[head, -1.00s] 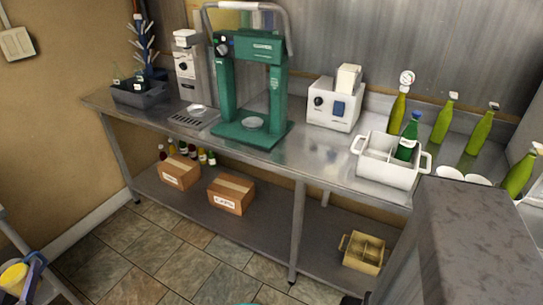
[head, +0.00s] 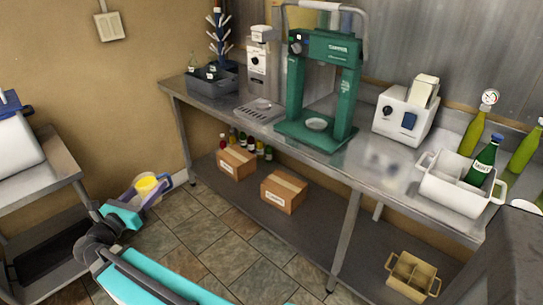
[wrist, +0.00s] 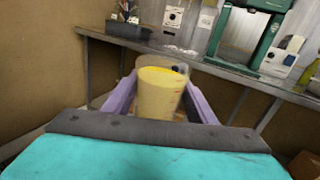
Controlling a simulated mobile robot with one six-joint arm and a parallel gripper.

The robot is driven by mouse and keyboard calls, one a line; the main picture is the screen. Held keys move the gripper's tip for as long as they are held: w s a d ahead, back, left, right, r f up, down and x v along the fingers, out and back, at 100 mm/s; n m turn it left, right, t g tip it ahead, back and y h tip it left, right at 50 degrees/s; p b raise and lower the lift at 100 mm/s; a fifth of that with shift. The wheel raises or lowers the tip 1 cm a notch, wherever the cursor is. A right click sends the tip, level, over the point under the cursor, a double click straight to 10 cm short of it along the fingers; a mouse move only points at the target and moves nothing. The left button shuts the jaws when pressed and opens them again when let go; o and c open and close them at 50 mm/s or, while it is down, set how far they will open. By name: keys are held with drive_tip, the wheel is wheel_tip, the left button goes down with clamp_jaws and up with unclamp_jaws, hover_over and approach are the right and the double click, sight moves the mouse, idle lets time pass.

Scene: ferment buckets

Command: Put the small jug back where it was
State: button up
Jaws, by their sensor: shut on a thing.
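The small jug (head: 146,185) is pale with yellow contents. It is held upright in my gripper (head: 150,190), low at the left of the head view, above the tiled floor and in front of the steel bench. In the wrist view the jug (wrist: 160,98) sits between the two purple fingers of my gripper (wrist: 160,90), which are shut on it. The jug's lower part is hidden behind the gripper body.
A steel bench (head: 375,175) runs along the back wall, with a green capping machine (head: 345,95), a white crate (head: 455,190) and a dark tray (head: 212,88). Bare steel shows right of the machine. Cardboard boxes (head: 284,192) sit on its lower shelf. A trolley (head: 50,170) stands at left.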

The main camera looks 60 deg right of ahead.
drive_tip(key=s+d+r+m+g, duration=0.2)
drive_tip(key=s+d+m+g, duration=0.15)
drive_tip(key=s+d, duration=0.4)
drive_tip(key=s+d+r+m+g+y, duration=0.15)
drive_tip(key=s+d+g, duration=0.35)
drive_tip(key=d, duration=0.5)
drive_tip(key=s+d+r+m+g, duration=0.1)
drive_tip(key=s+d+m+g, duration=0.25)
drive_tip(key=s+d, duration=0.35)
drive_tip(key=s+d+r+m+g+y, duration=0.1)
drive_tip(key=s+d+m+g+y, duration=0.1)
drive_tip(key=s, duration=0.6)
drive_tip(key=s+d+r+m+g+y, duration=0.2)
drive_tip(key=s+d+m+g+y, duration=0.1)
drive_tip(key=s+d, duration=0.4)
drive_tip(key=s+d+r+m+g+y+b, duration=0.1)
drive_tip(key=s+d+m+g+y, duration=0.1)
drive_tip(key=s, duration=0.9)
drive_tip(key=shift+d+r+g+y, duration=0.15)
drive_tip(key=shift+d+g+y, duration=0.35)
drive_tip(key=shift+d+y, duration=0.6)
drive_tip(key=shift+s+d+h, duration=0.1)
drive_tip(key=shift+d+h, duration=0.1)
drive_tip(key=shift+h, duration=0.15)
